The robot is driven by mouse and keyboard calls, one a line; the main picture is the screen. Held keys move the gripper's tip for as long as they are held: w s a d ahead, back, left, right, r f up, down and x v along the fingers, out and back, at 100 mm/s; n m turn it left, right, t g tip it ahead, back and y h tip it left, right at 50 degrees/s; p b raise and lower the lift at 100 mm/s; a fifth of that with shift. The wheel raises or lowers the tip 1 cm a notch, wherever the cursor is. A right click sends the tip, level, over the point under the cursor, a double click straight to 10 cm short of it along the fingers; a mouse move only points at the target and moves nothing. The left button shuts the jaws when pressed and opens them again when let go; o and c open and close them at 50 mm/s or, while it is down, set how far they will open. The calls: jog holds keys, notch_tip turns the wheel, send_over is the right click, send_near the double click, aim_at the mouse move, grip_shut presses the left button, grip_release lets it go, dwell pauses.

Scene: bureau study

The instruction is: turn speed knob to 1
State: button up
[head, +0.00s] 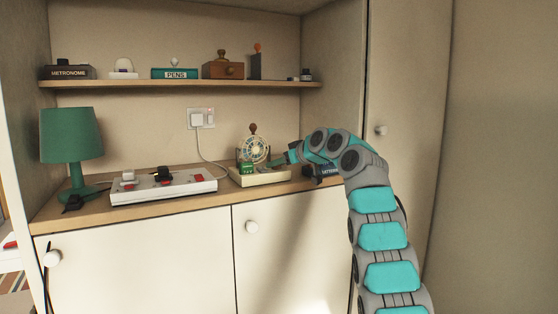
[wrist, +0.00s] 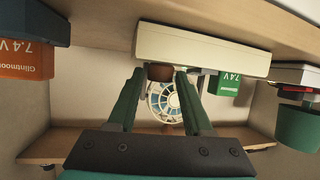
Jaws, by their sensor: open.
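A small fan device with a cream base (head: 262,178) stands on the desk top; its round fan (head: 255,149) rises behind. A green block (head: 246,168) sits at the base's left. In the wrist view, which looks upside down, the cream base (wrist: 205,50), the fan (wrist: 168,103) and the green 7.4 V block (wrist: 232,84) show again. A brown knob (wrist: 160,72) shows at the base, between the fingertips of my gripper (wrist: 160,76). The gripper is open around the knob; contact cannot be told. In the head view my gripper (head: 279,161) reaches the device from the right.
A white power strip (head: 180,191) and a green lamp (head: 73,137) stand to the left. A dark block (head: 322,170) lies right of the device; the wrist view shows an orange 7.4 V block (wrist: 27,60). A shelf (head: 190,84) with several items runs above.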

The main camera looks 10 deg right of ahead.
grip_shut()
dwell(0.3)
jog(key=shift+f+m+h+b, duration=0.15)
jog(key=shift+m+h+b, duration=0.2)
jog(key=shift+b, duration=0.2)
jog(key=shift+s+a+m+h+b, duration=0.1)
jog(key=shift+a+m+h+b, duration=0.05)
jog(key=shift+m+h+b, duration=0.15)
jog(key=shift+m+t+h+b, duration=0.25)
jog(key=shift+t+h+b, duration=0.05)
jog(key=shift+t+h, duration=0.15)
jog(key=shift+a+r+m+t+h+p, duration=0.15)
jog(key=shift+m+h+p, duration=0.15)
jog(key=shift+m+h, duration=0.35)
jog(key=shift+a+r+m+t+h+p, duration=0.15)
jog(key=shift+m+h+p, duration=0.1)
jog(key=shift+m+h, duration=0.4)
jog(key=shift+f+m+h+p, duration=0.1)
jog(key=shift+m+h+p, duration=0.4)
jog(key=shift+m+h, duration=0.55)
jog(key=shift+a+m+h, duration=0.1)
jog(key=shift+m+h, duration=0.85)
jog(key=shift+h, duration=0.4)
jog(key=shift+f+m+h, duration=0.1)
jog(key=shift+m+h, duration=0.2)
jog(key=shift+h, duration=0.1)
